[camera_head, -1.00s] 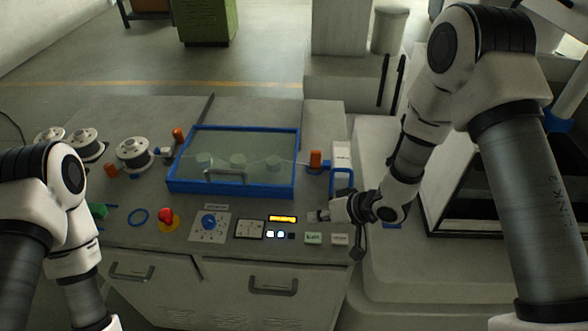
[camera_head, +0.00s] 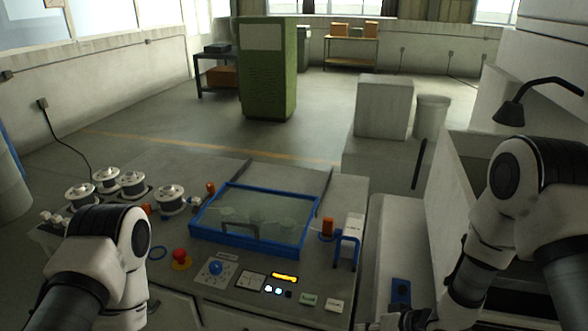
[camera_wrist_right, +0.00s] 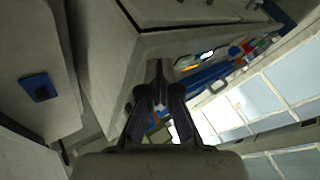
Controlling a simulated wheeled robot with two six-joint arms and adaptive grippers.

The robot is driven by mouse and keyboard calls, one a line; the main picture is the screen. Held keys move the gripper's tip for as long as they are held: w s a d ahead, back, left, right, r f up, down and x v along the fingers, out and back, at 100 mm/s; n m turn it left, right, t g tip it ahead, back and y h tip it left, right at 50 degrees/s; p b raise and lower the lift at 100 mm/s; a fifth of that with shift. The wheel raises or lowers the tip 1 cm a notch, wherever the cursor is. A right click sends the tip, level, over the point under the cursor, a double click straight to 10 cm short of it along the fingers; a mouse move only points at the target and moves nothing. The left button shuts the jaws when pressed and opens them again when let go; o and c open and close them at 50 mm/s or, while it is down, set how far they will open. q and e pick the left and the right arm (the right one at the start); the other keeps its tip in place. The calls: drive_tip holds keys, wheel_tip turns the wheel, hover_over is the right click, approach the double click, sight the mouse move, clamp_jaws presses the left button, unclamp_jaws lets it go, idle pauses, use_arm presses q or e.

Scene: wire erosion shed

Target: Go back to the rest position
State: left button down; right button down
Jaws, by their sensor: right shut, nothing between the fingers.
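My right arm comes in from the right in the head view, and its gripper (camera_head: 402,319) is at the bottom edge, partly cut off, right of the bench's front corner. In the right wrist view my right gripper (camera_wrist_right: 158,66) is shut, with its dark fingers together and nothing held. It points toward the bench (camera_wrist_right: 190,44), clear of it as far as I can tell. My left arm bends at the lower left of the head view, and its gripper is out of view.
A green cabinet (camera_head: 268,70) stands behind on open floor. A black lamp (camera_head: 510,112) hangs at right.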

drive_tip(key=s+d+f+m+g+h+b, duration=0.2)
drive_tip(key=s+f+b, duration=0.2)
drive_tip(key=s+f, duration=0.6)
drive_tip(key=s+d+f+m+g+h+b, duration=0.15)
drive_tip(key=s+f+b, duration=0.25)
drive_tip(key=s+f, duration=0.65)
drive_tip(key=s+d+n+g+h, duration=0.1)
drive_tip(key=s+d+n+h, duration=0.1)
drive_tip(key=s+d+h, duration=0.1)
drive_tip(key=s+d, duration=0.1)
drive_tip(key=d, duration=0.1)
drive_tip(key=shift+d+f+g, duration=0.25)
drive_tip(key=shift+d+g, duration=0.05)
drive_tip(key=shift+g, duration=0.05)
drive_tip(key=shift+h, duration=0.25)
idle(3.3)
